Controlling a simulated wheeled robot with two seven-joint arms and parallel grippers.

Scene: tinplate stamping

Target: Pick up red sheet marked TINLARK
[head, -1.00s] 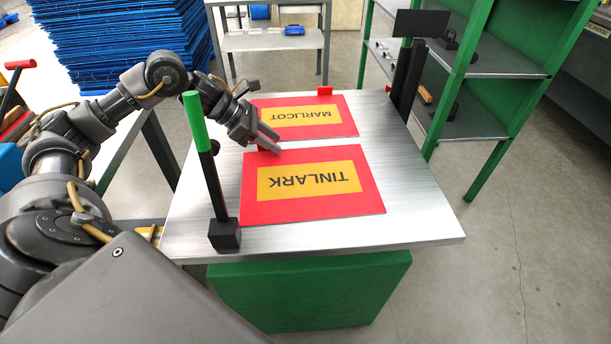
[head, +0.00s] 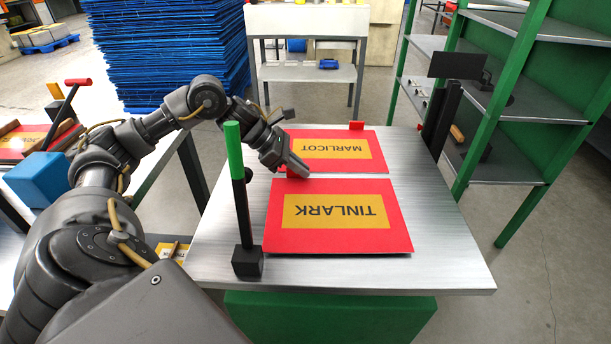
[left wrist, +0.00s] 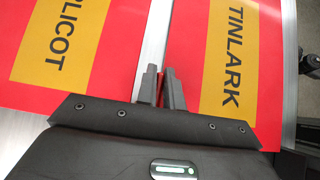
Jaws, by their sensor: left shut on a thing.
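The red sheet marked TINLARK (head: 285,237) lies over the front of the metal table, its yellow panel reading upside down in the head view. It also shows at the right of the left wrist view (left wrist: 265,75). My left gripper (head: 300,172) is at its far left edge, fingers pointing down. In the left wrist view the gripper (left wrist: 164,88) is shut on a small upright red piece at the sheet's edge, apparently its tab. A thin shadow shows under the sheet's near edge; I cannot tell how high it is. My right gripper is out of view.
A second red sheet, marked MARLICOT (head: 375,142), lies just behind, with a red tab (head: 356,125). A black post with a green top (head: 240,190) stands at the table's left. A dark stand (head: 440,120) is at the back right, beside a green shelf (head: 525,110).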

